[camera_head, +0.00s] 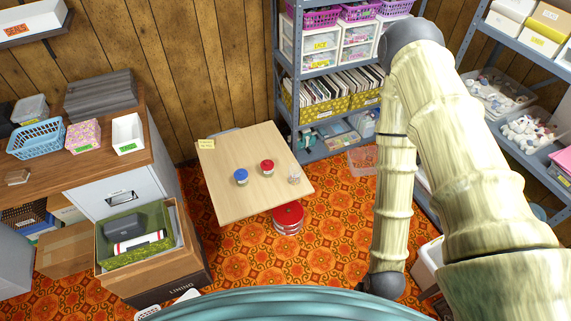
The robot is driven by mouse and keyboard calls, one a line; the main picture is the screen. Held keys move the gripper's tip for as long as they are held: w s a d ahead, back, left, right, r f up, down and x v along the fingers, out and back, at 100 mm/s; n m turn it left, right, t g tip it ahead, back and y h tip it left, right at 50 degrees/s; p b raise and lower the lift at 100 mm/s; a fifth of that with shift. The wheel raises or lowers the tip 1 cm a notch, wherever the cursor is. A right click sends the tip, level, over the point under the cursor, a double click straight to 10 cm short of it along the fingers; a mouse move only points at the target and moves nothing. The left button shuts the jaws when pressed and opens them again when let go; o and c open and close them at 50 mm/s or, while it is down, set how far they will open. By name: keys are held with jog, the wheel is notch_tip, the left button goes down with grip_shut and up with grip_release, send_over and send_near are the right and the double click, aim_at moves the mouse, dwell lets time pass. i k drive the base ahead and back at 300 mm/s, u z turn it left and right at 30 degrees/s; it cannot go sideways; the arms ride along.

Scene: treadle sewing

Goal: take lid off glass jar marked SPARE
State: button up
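Two small jars stand on the light wooden table (229,205). One has a blue lid (241,173) and the other, just to its right, has a red lid (267,163). A small clear object (294,178), perhaps a glass jar, stands near the table's right edge. All are too small for me to read any marking, so I cannot tell which is marked SPARE. My arm rises at the right and bends down to a dark joint low in the picture. My gripper is not in view, and nothing is seen held.
A yellow note (206,143) lies at the table's far left corner. A round red-topped stool or tin (288,214) stands at its front right. An open box (150,282) is at the left front. Metal shelves (297,101) stand behind. Patterned floor is open before the table.

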aim_at(266, 165)
jog(key=z, duration=0.85)
jog(key=i, duration=1.5)
jog(key=u, duration=2.1)
